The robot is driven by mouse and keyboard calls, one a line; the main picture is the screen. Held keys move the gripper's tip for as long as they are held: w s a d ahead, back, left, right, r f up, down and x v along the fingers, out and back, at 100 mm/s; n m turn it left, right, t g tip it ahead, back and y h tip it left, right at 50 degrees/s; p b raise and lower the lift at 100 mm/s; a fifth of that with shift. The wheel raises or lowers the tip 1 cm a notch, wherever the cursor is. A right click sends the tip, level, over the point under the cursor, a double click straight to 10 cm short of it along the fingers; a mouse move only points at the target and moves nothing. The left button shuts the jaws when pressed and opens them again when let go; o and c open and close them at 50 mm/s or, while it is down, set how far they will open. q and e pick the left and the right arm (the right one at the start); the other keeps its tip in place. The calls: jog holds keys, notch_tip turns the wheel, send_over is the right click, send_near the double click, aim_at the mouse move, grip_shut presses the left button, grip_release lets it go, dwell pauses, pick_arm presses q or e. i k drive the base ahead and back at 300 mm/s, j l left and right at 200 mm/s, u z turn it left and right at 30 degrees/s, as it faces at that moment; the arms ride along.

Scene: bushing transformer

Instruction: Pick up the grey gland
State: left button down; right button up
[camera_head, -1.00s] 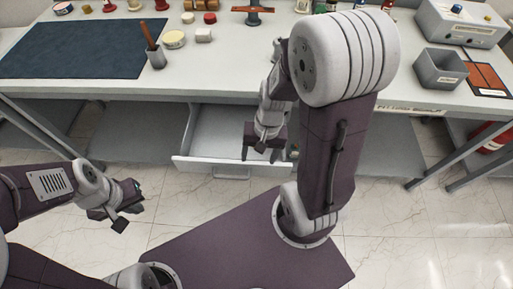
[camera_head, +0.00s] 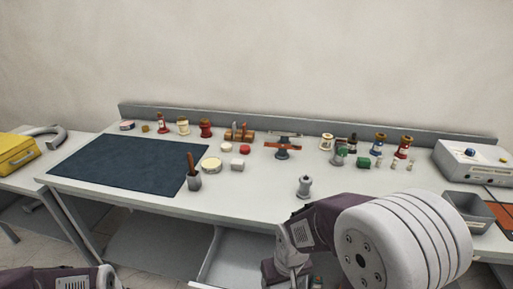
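A small grey flanged piece (camera_head: 304,187), which looks like the grey gland, stands upright near the front edge of the white workbench (camera_head: 250,198). It is just above and beyond my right arm's wrist in the picture, apart from it. My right gripper (camera_head: 290,275) is at the bottom edge over the open drawer, partly cut off. I cannot make out its fingers or anything between them. My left arm shows only at the bottom left corner, and its gripper is out of view.
A grey cup with a brush (camera_head: 194,182) stands beside the dark mat (camera_head: 125,165). A balance-like stand (camera_head: 283,152), small bottles and red and white pieces fill the back. A grey bin (camera_head: 468,212) and instrument box (camera_head: 470,160) stand right. The drawer (camera_head: 235,262) is open.

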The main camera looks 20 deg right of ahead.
aim_at(302, 192)
jog(key=z, duration=1.15)
